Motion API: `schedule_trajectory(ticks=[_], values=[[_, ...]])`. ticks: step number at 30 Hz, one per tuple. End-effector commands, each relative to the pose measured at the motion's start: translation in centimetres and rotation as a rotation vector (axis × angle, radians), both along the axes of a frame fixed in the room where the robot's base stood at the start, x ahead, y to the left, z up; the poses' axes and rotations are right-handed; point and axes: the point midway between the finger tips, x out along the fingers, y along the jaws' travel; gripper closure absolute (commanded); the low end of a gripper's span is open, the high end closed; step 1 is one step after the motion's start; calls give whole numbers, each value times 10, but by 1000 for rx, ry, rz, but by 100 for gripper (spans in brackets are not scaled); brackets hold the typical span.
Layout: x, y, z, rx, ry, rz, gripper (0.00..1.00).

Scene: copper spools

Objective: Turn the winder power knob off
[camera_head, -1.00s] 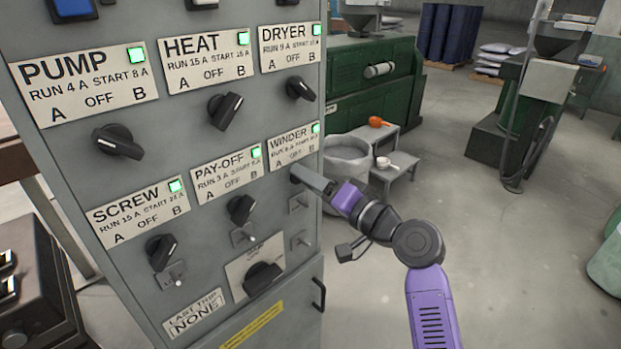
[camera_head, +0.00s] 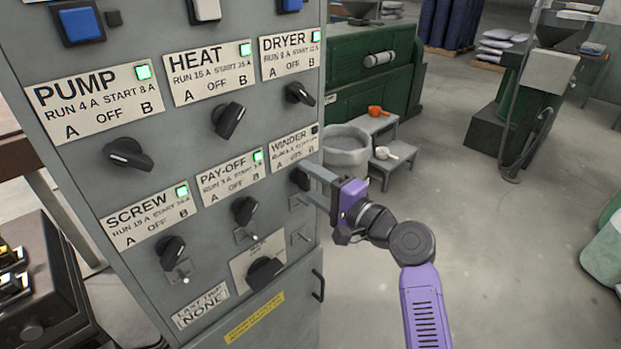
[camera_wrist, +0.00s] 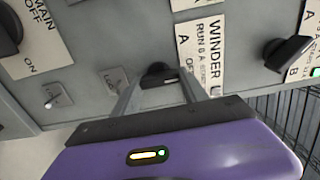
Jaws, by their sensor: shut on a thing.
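The winder knob (camera_head: 299,180) is a black rotary knob below the WINDER label (camera_head: 293,147) on the grey cabinet, partly hidden by my fingers. The small lamp (camera_head: 314,130) on that label is dark. My gripper (camera_head: 306,178) reaches in from the right with its fingers at the knob. In the wrist view the knob (camera_wrist: 159,75) sits between my two grey fingertips (camera_wrist: 160,80), and they are shut on it. The pointer's exact position is hard to make out.
The pump (camera_head: 128,153), heat (camera_head: 228,120), dryer (camera_head: 299,93), pay-off (camera_head: 243,210) and screw (camera_head: 171,251) knobs are close by, with green lamps lit. A larger main knob (camera_head: 265,272) is below. A door handle (camera_head: 319,286) sticks out at lower right.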

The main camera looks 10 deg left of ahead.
Motion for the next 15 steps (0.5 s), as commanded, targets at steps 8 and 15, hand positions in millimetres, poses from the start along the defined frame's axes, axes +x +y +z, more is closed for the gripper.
schedule_trajectory(ticks=[8, 15], values=[[0, -1, -2, 9, 15, -1, 90], [0, -1, -2, 8, 14, -1, 43]])
